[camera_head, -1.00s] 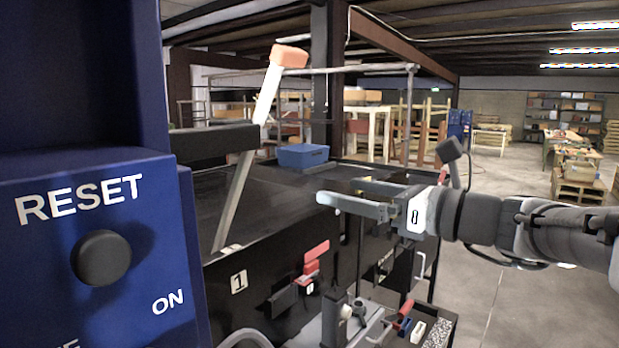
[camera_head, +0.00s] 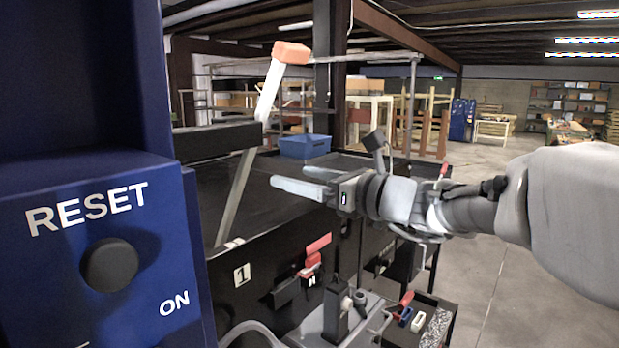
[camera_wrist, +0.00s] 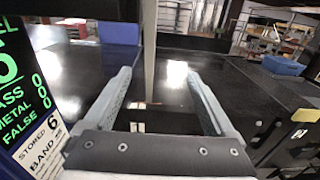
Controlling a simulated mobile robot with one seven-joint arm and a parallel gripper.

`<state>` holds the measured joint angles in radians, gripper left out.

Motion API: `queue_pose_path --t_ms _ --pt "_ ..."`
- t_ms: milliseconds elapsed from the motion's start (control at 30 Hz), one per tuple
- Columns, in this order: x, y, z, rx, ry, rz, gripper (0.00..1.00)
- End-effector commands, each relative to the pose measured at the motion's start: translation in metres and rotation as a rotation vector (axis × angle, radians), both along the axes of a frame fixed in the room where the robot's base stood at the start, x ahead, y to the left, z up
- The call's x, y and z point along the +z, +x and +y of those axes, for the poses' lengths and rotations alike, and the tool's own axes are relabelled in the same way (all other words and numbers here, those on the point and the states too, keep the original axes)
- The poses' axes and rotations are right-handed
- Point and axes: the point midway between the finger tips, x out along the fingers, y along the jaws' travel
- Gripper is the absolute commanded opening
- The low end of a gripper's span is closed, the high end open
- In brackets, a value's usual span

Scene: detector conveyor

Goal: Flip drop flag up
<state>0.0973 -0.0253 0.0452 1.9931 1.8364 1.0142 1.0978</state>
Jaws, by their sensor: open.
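A pale bar with an orange tip (camera_head: 268,95) stands up from the conveyor bed, leaning to the right; it looks like the drop flag, though no label confirms this. A dark block crosses in front of its middle. A smaller red flag-like piece (camera_head: 313,257) is on the conveyor's near side, right of the "1" label. My gripper (camera_head: 290,177) is open and empty above the conveyor, right of the bar, fingers pointing left. In the wrist view, a pale upright bar (camera_wrist: 149,50) shows beyond and between the open fingers (camera_wrist: 158,73), with no visible contact.
A blue control box with a black RESET button (camera_head: 110,264) fills the near left. A blue bin (camera_head: 304,146) sits at the conveyor's far side. A tray of small parts (camera_head: 425,325) is low in front. The floor to the right is clear.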

Motion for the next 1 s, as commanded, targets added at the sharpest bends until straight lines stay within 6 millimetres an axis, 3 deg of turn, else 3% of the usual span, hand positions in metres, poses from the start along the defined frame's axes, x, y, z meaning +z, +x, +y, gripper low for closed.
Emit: queue_pose_path --t_ms 67,467,1000 --pt "0.0 -0.0001 -0.0002 0.0 0.0 0.0 0.73" --pt "0.0 -0.0002 -0.0002 0.0 0.0 0.0 0.01" --pt "0.0 -0.0002 -0.0002 0.0 0.0 0.0 0.0"
